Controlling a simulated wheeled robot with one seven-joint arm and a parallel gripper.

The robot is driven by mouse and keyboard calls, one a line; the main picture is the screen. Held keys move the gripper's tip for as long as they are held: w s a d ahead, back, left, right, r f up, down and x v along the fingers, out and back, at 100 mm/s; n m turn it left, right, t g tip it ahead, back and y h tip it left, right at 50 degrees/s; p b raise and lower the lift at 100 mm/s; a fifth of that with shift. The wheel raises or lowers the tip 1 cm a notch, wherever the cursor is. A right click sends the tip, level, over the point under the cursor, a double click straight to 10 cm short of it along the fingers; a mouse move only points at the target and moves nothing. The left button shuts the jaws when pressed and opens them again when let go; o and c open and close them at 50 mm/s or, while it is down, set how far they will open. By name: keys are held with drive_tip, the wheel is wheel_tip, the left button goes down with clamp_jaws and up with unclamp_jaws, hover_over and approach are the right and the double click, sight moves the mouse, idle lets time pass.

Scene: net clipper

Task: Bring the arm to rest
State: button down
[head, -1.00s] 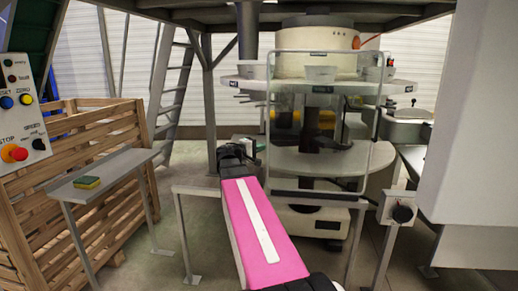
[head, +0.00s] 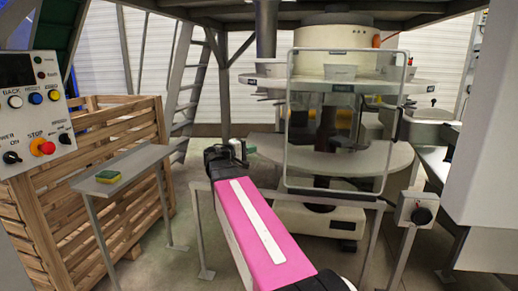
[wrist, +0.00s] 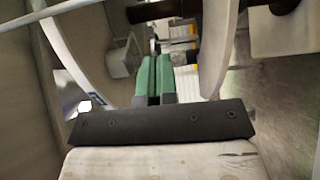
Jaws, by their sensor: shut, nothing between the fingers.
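My gripper (wrist: 153,80) shows in the wrist view as two green fingers lying side by side, shut and empty. In the head view my gripper (head: 238,149) is small, at the far end of my pink arm, in front of the round machine (head: 318,157) and left of its clear guard panel (head: 345,120). The fingers appear apart from the machine in the head view, though the exact gap cannot be told.
A control panel (head: 36,118) with coloured buttons stands at the left, by a wooden crate (head: 85,200). A small grey shelf (head: 140,163) holds a yellow-green sponge (head: 107,176). A grey rail (head: 290,194) with a switch box (head: 417,209) crosses before the machine. A large white housing fills the right.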

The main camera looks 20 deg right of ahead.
drive_tip(key=shift+a+f, duration=0.1)
drive_tip(key=shift+a, duration=0.25)
drive_tip(key=s+a+f+y, duration=0.3)
drive_tip(key=f+y, duration=0.1)
drive_tip(key=f, duration=0.7)
drive_tip(key=s+a+f+y, duration=0.3)
drive_tip(key=f+y, duration=0.2)
drive_tip(key=f, duration=0.6)
drive_tip(key=s+a+f+m+g+y, duration=0.1)
drive_tip(key=s+a+f+y, duration=0.3)
drive_tip(key=a+f, duration=0.2)
drive_tip(key=s+a+f+m+g+y, duration=0.1)
drive_tip(key=s+a+f+y, duration=0.3)
drive_tip(key=a+f, duration=0.3)
drive_tip(key=shift+s+f+g+y, duration=0.25)
drive_tip(key=shift+f+g+y, duration=0.15)
drive_tip(key=shift+f, duration=0.5)
